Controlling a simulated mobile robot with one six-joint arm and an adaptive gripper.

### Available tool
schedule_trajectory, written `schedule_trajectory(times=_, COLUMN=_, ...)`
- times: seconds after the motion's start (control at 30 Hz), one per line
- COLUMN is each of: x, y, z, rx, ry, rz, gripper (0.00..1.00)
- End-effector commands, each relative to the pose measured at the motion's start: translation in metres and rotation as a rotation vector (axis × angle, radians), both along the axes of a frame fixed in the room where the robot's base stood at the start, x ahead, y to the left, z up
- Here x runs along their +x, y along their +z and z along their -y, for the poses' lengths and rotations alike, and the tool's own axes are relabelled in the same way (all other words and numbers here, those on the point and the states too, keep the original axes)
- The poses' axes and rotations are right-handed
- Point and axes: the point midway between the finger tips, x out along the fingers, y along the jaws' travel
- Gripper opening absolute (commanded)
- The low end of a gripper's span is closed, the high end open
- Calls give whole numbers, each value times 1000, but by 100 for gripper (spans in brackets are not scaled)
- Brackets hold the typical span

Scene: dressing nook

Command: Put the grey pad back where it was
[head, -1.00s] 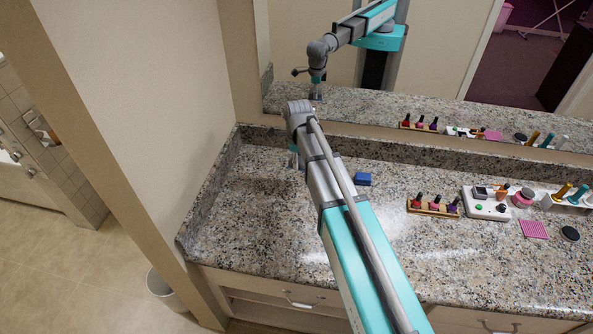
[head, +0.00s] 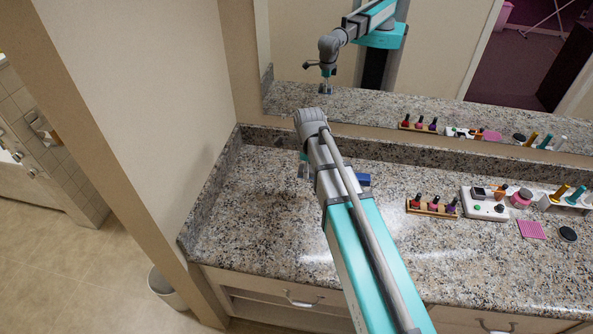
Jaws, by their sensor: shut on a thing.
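My gripper (head: 303,172) is over the left part of the granite counter, mostly behind my own arm. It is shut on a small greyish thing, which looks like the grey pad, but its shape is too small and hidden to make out. The gripper's reflection shows in the mirror, with a small grey shape at the tips. I cannot tell how far the tips are above the counter. No other grey pad shows clearly on the counter.
A blue block (head: 363,180) sits right of the gripper, partly behind my arm. Further right are a wooden rack of polish bottles (head: 432,208), a white device (head: 484,205), a pink pad (head: 531,229) and a dark disc (head: 568,234). The counter's left part is clear.

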Motion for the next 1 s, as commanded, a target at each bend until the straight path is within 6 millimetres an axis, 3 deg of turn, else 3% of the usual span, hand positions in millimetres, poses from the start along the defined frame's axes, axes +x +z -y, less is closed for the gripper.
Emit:
schedule_trajectory(times=0.47, x=83, y=-40, z=-16, rx=0, ry=-1, rz=0, gripper=18)
schedule_trajectory(times=1.0, x=115, y=-84, z=-22, rx=0, ry=-1, rz=0, gripper=18)
